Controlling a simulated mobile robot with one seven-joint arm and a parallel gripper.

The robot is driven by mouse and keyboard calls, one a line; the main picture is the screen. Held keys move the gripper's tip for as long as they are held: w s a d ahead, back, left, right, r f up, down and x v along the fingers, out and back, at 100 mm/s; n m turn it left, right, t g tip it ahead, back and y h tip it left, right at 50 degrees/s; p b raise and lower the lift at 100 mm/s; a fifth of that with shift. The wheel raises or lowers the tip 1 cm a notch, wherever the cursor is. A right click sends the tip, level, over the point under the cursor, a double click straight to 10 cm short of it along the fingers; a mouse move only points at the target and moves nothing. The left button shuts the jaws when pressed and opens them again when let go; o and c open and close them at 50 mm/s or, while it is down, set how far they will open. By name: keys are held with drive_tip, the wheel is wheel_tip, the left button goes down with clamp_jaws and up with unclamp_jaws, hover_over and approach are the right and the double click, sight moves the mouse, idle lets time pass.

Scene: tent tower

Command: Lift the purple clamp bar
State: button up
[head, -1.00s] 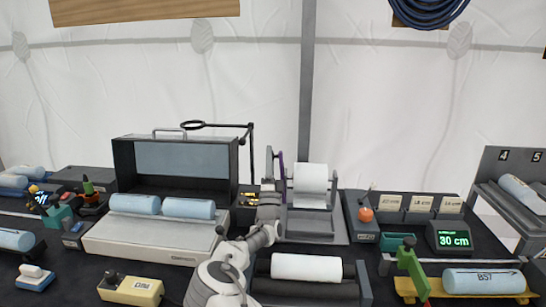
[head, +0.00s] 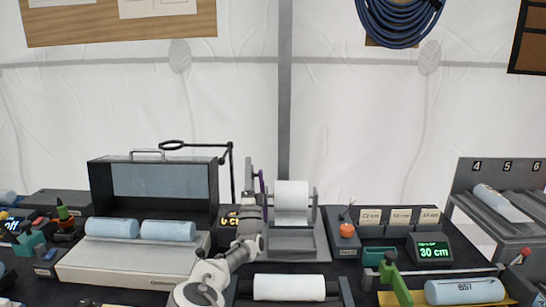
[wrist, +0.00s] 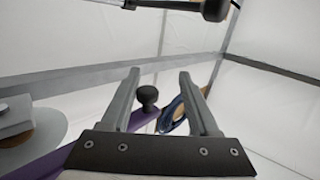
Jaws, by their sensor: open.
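The purple clamp bar (head: 263,184) shows in the head view as a thin upright strip just left of the white roll. In the wrist view the purple bar (wrist: 38,166) runs from the lower left behind my gripper's mount. A black knob (wrist: 148,97) stands above it, seen between the fingers. My gripper (wrist: 160,76) is open, its two grey fingers apart with nothing held. In the head view my gripper end (head: 251,180) is close beside the bar's left. Whether it touches the bar I cannot tell. Much of the bar is hidden.
The white roll (head: 291,195) sits in a grey stand (head: 318,240). A lamp arm (head: 230,165) rises behind my arm at left. A sealer-like case (head: 98,190) with blue rolls stands left. A control box with an orange knob (head: 346,230) stands right.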

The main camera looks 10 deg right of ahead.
drive_tip(key=s+d+r+p, duration=0.1)
drive_tip(key=s+d+r, duration=0.4)
drive_tip(key=d+r, duration=0.4)
drive_tip(key=shift+s+d+r+p, duration=0.15)
drive_tip(key=shift+d+p, duration=0.15)
drive_tip(key=shift+d, duration=0.4)
drive_tip(key=shift+d, duration=0.1)
